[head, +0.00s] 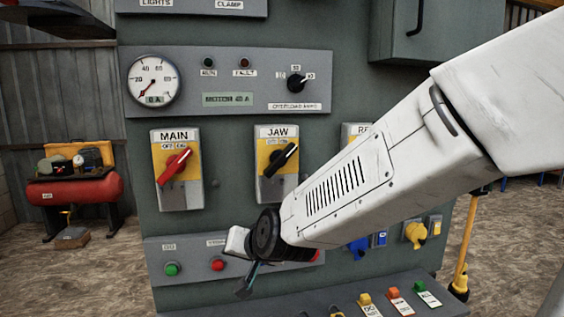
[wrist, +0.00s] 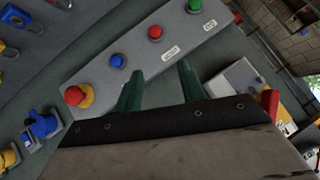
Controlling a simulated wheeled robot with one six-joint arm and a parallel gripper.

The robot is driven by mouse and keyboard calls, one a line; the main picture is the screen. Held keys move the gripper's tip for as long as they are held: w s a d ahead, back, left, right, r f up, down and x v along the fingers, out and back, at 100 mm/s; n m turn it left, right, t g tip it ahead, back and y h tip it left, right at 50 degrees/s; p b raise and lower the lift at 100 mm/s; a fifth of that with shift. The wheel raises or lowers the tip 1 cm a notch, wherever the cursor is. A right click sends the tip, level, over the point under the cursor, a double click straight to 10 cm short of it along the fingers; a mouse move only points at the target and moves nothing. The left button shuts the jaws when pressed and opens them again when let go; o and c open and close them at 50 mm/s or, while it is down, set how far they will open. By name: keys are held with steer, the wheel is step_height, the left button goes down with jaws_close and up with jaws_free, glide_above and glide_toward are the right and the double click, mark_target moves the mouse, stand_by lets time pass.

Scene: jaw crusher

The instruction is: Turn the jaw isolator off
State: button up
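The jaw isolator (head: 277,164) is a grey and yellow box labelled JAW on the green panel, with a black rotary handle (head: 283,158) tilted up to the right. The main isolator (head: 176,169), with a red handle, is to its left. My gripper (head: 246,287) is below the jaw isolator, in front of the lower button strip, and apart from the isolator. In the wrist view its two green fingers (wrist: 160,88) stand apart with nothing between them. The jaw isolator is not clearly in the wrist view.
The button strip (head: 195,258) has a green button (head: 171,269) and a red button (head: 217,265). My arm covers a third isolator (head: 354,130) in part. A lower shelf (head: 335,295) holds several coloured tags. A red compressor (head: 75,189) stands at left.

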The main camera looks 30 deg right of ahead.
steer(key=w+d+r+m+t+h, duration=0.3)
steer(key=w+t, duration=0.1)
steer(key=w, duration=0.1)
steer(key=m+t+h, duration=0.4)
steer(key=m+h, duration=0.4)
steer(key=h, duration=0.1)
glide_toward(282, 162)
steer(key=w+d, duration=0.1)
steer(key=w, duration=0.2)
steer(key=x, duration=0.7)
steer(key=shift+d+r, duration=0.3)
steer(key=shift+r, duration=0.2)
jaws_close()
